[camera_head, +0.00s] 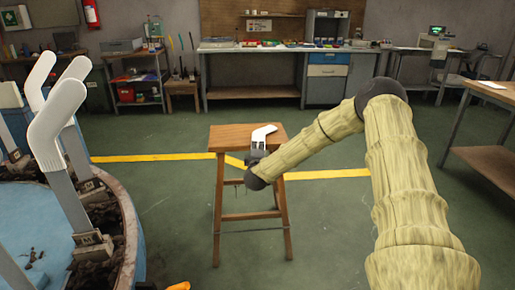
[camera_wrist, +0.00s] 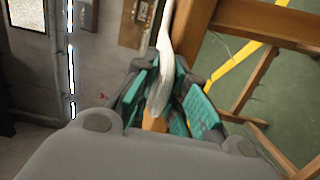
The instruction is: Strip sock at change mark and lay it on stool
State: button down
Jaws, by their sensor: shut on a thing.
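My gripper (camera_head: 257,152) is at the wooden stool (camera_head: 230,136), shut on a white sock (camera_head: 263,134). In the head view the sock shows bent against the stool top; I cannot tell whether it touches the wood. In the wrist view the sock (camera_wrist: 164,88) runs between the green-padded fingers (camera_wrist: 165,85) and extends up past them. The stool (camera_wrist: 265,22) shows at the upper right there. On the left in the head view, several white socks (camera_head: 55,122) sit on upright grey boards on a round blue machine (camera_head: 135,235). I cannot make out a change mark.
The machine's curved brown-stained rim fills the lower left. A workbench (camera_head: 250,48) with a blue-drawered cabinet stands at the back. Another table (camera_head: 490,160) is at the right. Green floor with a yellow line (camera_head: 150,158) lies open around the stool.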

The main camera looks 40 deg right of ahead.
dwell(0.4)
jog(key=c, duration=1.4)
grip_release()
jog(key=v, duration=1.2)
jog(key=shift+f, duration=0.1)
